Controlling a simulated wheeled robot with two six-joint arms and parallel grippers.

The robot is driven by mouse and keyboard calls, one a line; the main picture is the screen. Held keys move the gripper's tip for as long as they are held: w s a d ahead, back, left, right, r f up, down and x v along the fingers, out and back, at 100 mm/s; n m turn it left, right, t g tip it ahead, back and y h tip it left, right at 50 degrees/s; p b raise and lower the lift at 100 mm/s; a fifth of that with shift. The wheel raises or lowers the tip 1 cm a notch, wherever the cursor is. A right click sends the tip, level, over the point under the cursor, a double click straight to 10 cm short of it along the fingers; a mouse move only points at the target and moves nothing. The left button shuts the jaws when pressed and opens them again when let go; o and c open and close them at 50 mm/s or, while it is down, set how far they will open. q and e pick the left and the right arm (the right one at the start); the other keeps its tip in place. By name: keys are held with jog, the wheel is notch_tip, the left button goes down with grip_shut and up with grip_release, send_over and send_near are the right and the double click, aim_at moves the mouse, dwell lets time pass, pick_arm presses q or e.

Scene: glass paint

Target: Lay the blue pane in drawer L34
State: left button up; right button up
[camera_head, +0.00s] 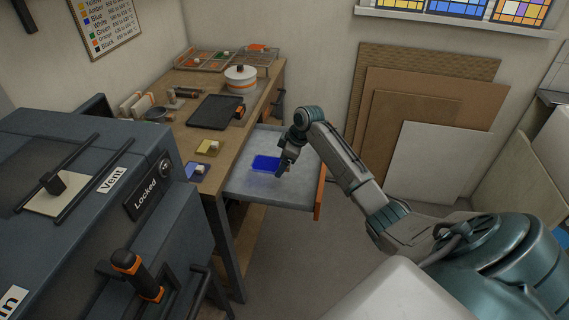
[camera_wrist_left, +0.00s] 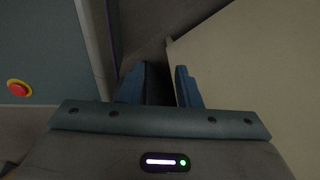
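A bright blue pane (camera_head: 265,163) is over the grey floor of the open drawer (camera_head: 240,184), with a blue tint on the floor below it. I cannot tell whether it rests on the floor or is just above it. My right gripper (camera_head: 282,172) points down at the pane's right end; its fingertips are too small to tell whether they hold the pane. The drawer's label is not readable. My left gripper (camera_wrist_left: 160,85) shows only in the left wrist view, with its two blue fingers apart and nothing seen between them.
The workbench (camera_head: 187,133) holds a black tray (camera_head: 215,111), a white pot (camera_head: 240,78), racks of coloured pieces (camera_head: 205,61), and yellow and bluish pads with small blocks. A dark kiln-like cabinet (camera_head: 80,140) stands at left. Boards (camera_head: 436,160) lean on the back wall.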

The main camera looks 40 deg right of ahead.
jog(key=shift+w+d+f, duration=0.1)
jog(key=shift+d+f, duration=0.35)
jog(key=shift+f, duration=0.1)
notch_tip(320, 180, down, 4)
jog(key=b, duration=0.4)
jog(key=shift+b, duration=0.3)
jog(key=shift+f+b, duration=0.3)
jog(key=shift+f, duration=0.75)
jog(key=shift+p, duration=0.35)
jog(key=o, duration=1)
